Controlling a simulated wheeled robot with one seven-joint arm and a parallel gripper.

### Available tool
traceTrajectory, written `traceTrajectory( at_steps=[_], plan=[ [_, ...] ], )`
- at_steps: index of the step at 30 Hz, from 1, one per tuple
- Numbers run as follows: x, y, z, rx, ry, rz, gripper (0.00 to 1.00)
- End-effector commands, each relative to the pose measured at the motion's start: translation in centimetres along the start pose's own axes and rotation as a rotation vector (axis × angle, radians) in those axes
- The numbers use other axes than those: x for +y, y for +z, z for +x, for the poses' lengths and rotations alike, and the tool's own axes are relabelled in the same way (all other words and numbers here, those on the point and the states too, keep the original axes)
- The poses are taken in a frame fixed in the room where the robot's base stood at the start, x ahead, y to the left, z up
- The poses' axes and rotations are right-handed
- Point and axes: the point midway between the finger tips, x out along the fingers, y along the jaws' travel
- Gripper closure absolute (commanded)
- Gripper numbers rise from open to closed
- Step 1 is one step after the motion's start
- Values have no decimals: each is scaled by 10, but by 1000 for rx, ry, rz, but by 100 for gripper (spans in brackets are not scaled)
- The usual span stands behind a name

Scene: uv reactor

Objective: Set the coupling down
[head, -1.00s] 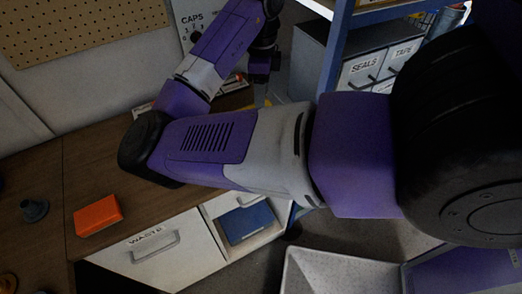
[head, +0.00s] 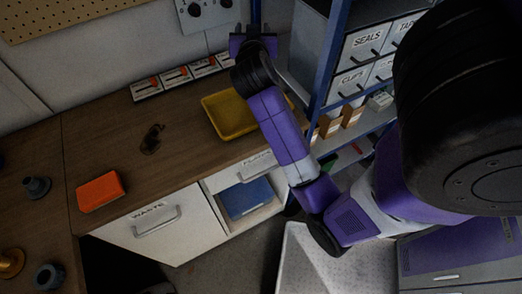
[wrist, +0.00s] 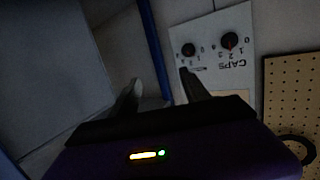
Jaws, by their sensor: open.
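My gripper (head: 252,42) is up at the back of the bench, in front of the wall and near a blue post. In the wrist view my gripper (wrist: 160,92) has its two fingers apart with only wall behind them and nothing held. I cannot tell which part is the coupling. A dark grey flanged part (head: 37,187), a grey ring-like part (head: 48,276) and a brass part (head: 10,262) stand at the left. A small dark brown piece (head: 152,138) lies on the bench, its shape unclear. All are well away from my gripper.
A yellow tray (head: 228,117) sits on the bench below my arm. An orange block (head: 99,191) lies near the front edge. A CAPS panel with knobs (wrist: 222,52) is on the wall. Labelled drawers (head: 365,45) stand right. The bench middle is mostly clear.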

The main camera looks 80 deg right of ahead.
Motion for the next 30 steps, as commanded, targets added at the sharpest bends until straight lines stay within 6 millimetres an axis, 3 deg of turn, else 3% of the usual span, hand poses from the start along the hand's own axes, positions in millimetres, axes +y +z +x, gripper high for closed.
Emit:
traceTrajectory(
  at_steps=[6, 13, 17, 21, 27, 30],
  plan=[
    [-55, 54, -60, 62, -347, -277, 46],
    [-82, 125, -158, 72, -708, -450, 46],
    [-77, 160, -224, 54, -894, -491, 46],
    [-59, 185, -296, 20, -1066, -487, 46],
    [-22, 193, -385, -44, -1233, -419, 46],
    [-6, 188, -413, -69, -1271, -378, 46]
  ],
)
